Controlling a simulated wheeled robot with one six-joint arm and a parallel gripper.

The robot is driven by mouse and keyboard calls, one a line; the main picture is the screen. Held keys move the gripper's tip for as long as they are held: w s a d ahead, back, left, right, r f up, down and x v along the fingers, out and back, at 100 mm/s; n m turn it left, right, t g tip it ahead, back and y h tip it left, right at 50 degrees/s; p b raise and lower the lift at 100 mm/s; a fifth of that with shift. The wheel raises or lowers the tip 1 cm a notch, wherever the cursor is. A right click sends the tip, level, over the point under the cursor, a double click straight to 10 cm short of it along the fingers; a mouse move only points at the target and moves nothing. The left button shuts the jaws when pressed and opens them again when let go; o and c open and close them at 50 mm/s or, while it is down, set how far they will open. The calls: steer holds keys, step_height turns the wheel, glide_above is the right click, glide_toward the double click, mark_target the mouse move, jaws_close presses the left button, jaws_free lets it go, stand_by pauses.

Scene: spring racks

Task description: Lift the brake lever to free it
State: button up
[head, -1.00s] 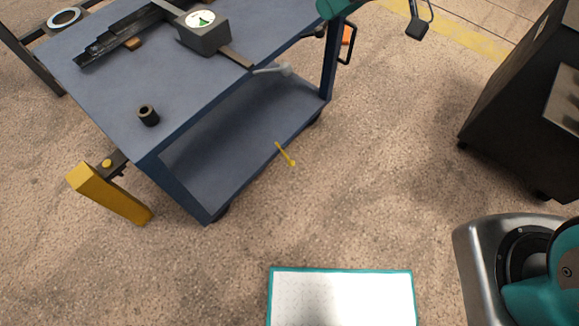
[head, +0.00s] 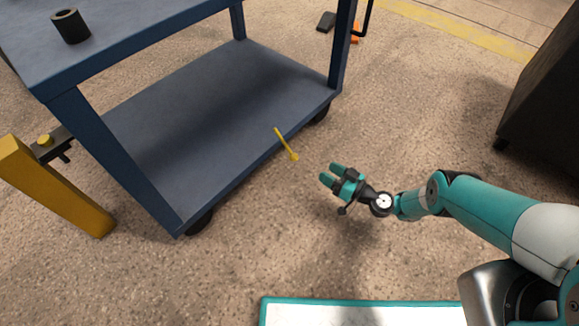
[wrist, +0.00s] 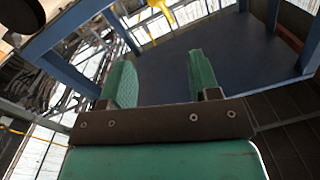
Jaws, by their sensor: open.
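The brake lever appears to be the thin yellow lever (head: 286,143) at the front edge of the blue cart's lower shelf, slanting down and outward to a small knob. My gripper (head: 331,173) is open and empty, a little right of and below the lever in the head view, apart from it. In the wrist view my gripper's two green fingers (wrist: 159,62) stand wide apart with nothing between them. A yellow piece (wrist: 162,10) shows at the top of that view, beyond the fingers; I cannot tell for sure that it is the lever.
The blue cart's lower shelf (head: 215,105) is empty. A black hollow cylinder (head: 71,26) stands on its top. A yellow post (head: 55,190) is at the left. A dark cabinet (head: 545,90) is at the right. The floor around my gripper is clear.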

mark_target(295, 157)
steer(key=shift+m+t, duration=0.3)
steer(key=f+b+x, duration=0.1)
steer(key=b+x, duration=0.4)
steer(key=b, duration=0.1)
steer(key=f+b+x, duration=0.1)
steer(key=b+x, duration=0.4)
steer(key=b, duration=0.2)
steer(key=f+b+x, duration=0.1)
steer(key=b+x, duration=0.5)
steer(key=b, duration=0.1)
steer(key=shift+s+a, duration=0.25)
steer(key=shift+s, duration=0.15)
jaws_close()
steer(key=shift+r, duration=0.15)
